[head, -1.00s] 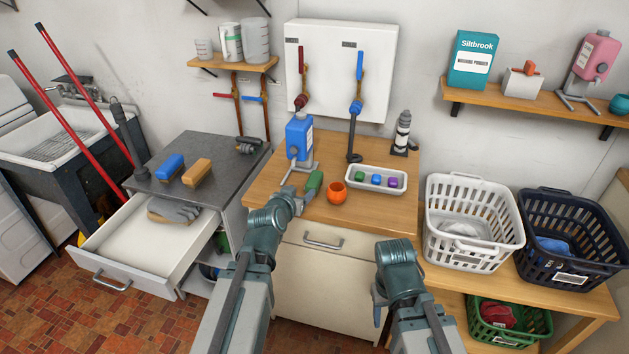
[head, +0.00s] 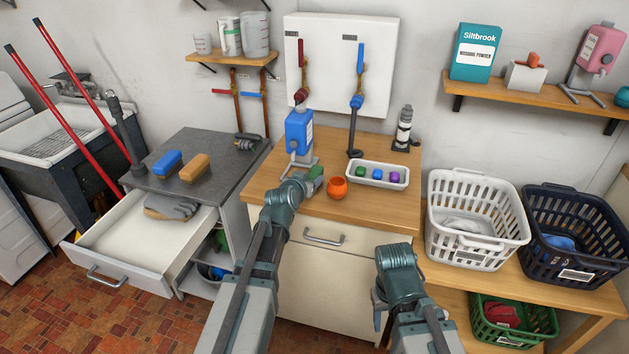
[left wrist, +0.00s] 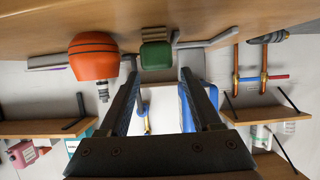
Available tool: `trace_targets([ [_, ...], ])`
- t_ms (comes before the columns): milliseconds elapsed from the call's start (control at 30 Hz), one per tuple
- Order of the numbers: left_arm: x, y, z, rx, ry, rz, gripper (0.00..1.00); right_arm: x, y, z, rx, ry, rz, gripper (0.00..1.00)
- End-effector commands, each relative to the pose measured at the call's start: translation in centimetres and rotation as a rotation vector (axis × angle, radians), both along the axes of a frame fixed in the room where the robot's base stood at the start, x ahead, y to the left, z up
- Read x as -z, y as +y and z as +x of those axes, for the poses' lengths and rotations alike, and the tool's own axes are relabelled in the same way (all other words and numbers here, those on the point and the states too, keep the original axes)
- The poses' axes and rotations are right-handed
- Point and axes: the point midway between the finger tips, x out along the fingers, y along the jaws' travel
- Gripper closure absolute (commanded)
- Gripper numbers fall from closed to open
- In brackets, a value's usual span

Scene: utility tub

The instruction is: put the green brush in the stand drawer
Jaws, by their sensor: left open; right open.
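The green brush (head: 316,172) lies on the wooden counter, partly hidden by my left gripper (head: 305,184). In the left wrist view the brush (left wrist: 156,56) shows end-on, just ahead of the open, empty fingers (left wrist: 158,76). I cannot tell whether they touch it. The stand drawer (head: 125,268) is pulled out at the left, under the dark grey top, with grey gloves (head: 170,208) inside. My right gripper (head: 379,306) is low in front of the counter; its fingers are mostly hidden behind its wrist.
A white tray (head: 402,183) holds coloured pieces. A blue brush (head: 167,163) and a tan brush (head: 195,168) lie on the stand top. The drawer's front half is clear.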

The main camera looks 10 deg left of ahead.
Motion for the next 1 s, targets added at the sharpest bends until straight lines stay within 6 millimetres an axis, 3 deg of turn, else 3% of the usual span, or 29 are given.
trace_targets([
  [300,2.4,-0.4,4.0,0.0,0.0,0.0,0.35,2.4,0.0,0.0,0.0,0.0,0.0,0.47],
  [567,2.3,-0.4,4.1,0.0,0.0,0.001,0.35,2.3,0.0,0.0,0.0,0.0,0.0,0.47],
  [900,2.3,-0.4,4.1,0.0,0.0,0.0,0.96,2.3,0.0,0.0,0.0,0.0,0.0,0.47],
  [1000,2.3,-0.4,4.1,0.0,-0.001,0.0,1.0,2.3,0.0,0.0,0.0,0.0,0.0,0.47],
])
